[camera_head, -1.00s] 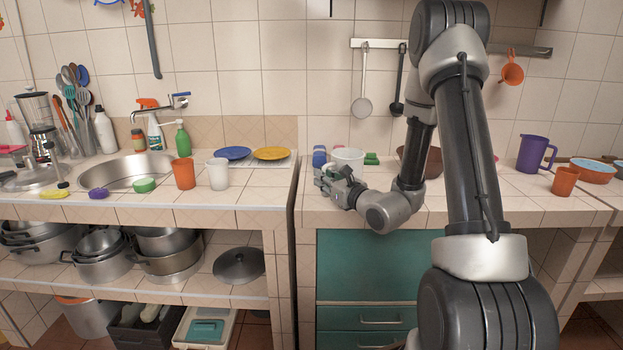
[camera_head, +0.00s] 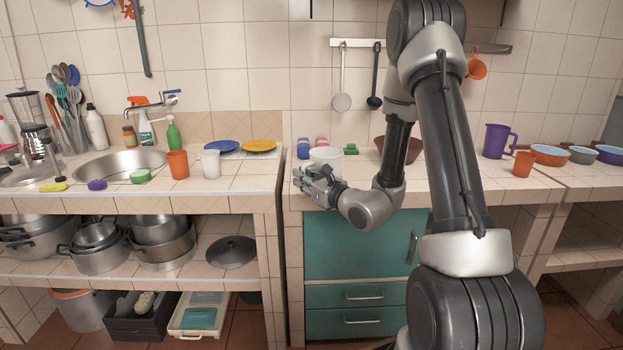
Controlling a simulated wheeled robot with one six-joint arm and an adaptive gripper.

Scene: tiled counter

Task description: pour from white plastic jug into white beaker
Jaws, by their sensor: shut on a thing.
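The white plastic jug (camera_head: 326,155) is on the right counter side, at my gripper, and looks upright. Its lower part is hidden by my gripper. My gripper (camera_head: 318,179) is shut on the jug, near the counter's front edge. Whether the jug touches the counter or hangs just above it, I cannot tell. The white beaker (camera_head: 211,164) stands upright on the left counter, well to the left of my gripper. The contents of both are not visible.
An orange cup (camera_head: 178,163) stands close to the beaker's left. Blue (camera_head: 221,147) and yellow (camera_head: 259,146) plates lie behind it. A dark gap (camera_head: 279,190) separates the two counters. A brown bowl (camera_head: 399,150) and purple pitcher (camera_head: 497,141) are to the right.

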